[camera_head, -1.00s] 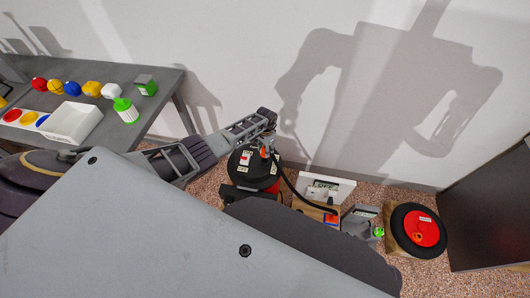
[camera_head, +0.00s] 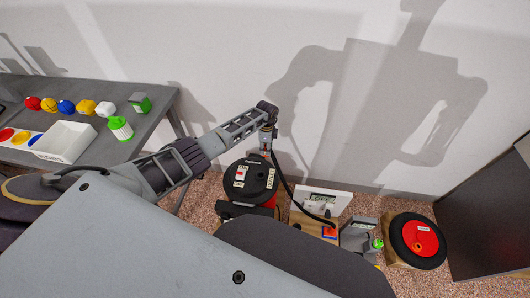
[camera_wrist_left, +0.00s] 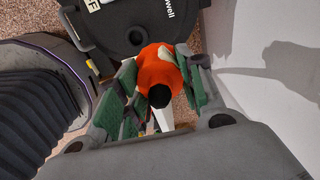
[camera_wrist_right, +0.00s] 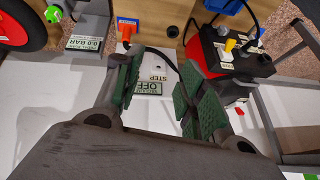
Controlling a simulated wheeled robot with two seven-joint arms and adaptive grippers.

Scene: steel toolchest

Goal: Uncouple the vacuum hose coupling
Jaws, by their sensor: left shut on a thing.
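The vacuum unit (camera_head: 240,190) is a black round-lidded drum with a red lower part on the floor. My left gripper (camera_head: 268,143) is above the far right part of its lid. In the left wrist view, my left gripper (camera_wrist_left: 160,88) is shut on the orange hose coupling (camera_wrist_left: 158,70), which has a dark centre. The coupling appears apart from the black lid (camera_wrist_left: 125,20). A black hose (camera_head: 285,183) runs from near the left gripper down to the wooden board. In the right wrist view, my right gripper (camera_wrist_right: 155,85) is open and empty. It is hidden in the head view.
A red wheel with a black tyre (camera_head: 418,240) lies farther right, near a dark cabinet (camera_head: 490,200). A grey bench (camera_head: 150,125) with coloured pieces stands left. The wall is close behind.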

